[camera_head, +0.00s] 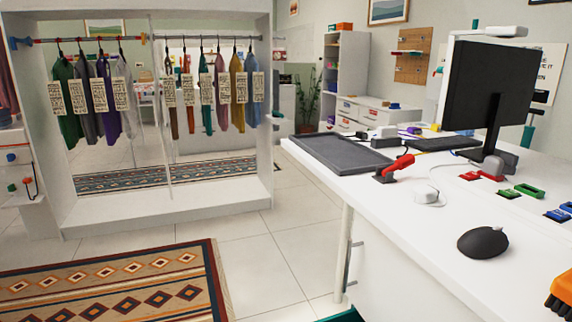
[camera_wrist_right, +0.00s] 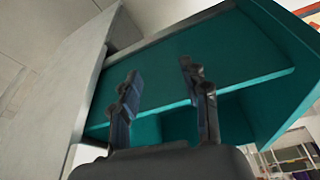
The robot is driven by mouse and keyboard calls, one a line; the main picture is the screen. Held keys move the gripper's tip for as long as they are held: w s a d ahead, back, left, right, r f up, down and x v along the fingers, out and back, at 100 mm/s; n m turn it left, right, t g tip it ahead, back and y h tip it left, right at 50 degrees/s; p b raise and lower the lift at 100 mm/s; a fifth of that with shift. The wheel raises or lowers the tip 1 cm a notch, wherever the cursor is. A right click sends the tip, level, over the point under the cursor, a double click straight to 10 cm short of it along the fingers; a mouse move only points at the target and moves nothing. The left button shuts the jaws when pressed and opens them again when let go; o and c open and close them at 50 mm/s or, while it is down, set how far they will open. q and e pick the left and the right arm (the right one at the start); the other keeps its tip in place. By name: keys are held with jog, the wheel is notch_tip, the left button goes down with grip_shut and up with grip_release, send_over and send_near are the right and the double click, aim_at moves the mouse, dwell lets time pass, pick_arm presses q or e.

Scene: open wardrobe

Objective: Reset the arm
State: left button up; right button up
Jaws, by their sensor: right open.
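My right gripper (camera_wrist_right: 158,82) shows only in the right wrist view. Its two dark fingers are spread apart, with nothing between them. Behind the fingers is a teal panel or open box (camera_wrist_right: 225,50), beside a pale grey-white surface (camera_wrist_right: 45,95). I cannot tell whether the fingers touch the teal part. Neither arm shows in the head view, and my left gripper is in neither view.
A white desk (camera_head: 400,235) fills the right, with a black monitor (camera_head: 480,90), grey tray (camera_head: 340,152), red tool (camera_head: 395,168) and dark mouse (camera_head: 483,242). A wardrobe (camera_head: 165,208) with hanging clothes stands left. Tiled floor (camera_head: 255,250) lies clear between them, beside a patterned rug (camera_head: 110,285).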

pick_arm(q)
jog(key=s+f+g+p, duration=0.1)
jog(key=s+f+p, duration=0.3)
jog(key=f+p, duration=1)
pick_arm(e)
jog(key=s+f+g, duration=0.1)
jog(key=s+f, duration=0.3)
jog(key=f, duration=1)
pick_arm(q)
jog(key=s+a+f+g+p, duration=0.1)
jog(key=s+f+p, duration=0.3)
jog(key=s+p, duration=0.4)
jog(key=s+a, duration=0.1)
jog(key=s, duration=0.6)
pick_arm(e)
jog(key=s+d+f, duration=0.2)
jog(key=s, duration=0.5)
jog(key=s+d+f+g, duration=0.1)
jog(key=s+f, duration=0.1)
jog(key=s, duration=0.5)
jog(key=shift+s+d+f+n, duration=0.2)
jog(key=shift+s+d+n, duration=0.1)
jog(key=shift+s+d, duration=0.05)
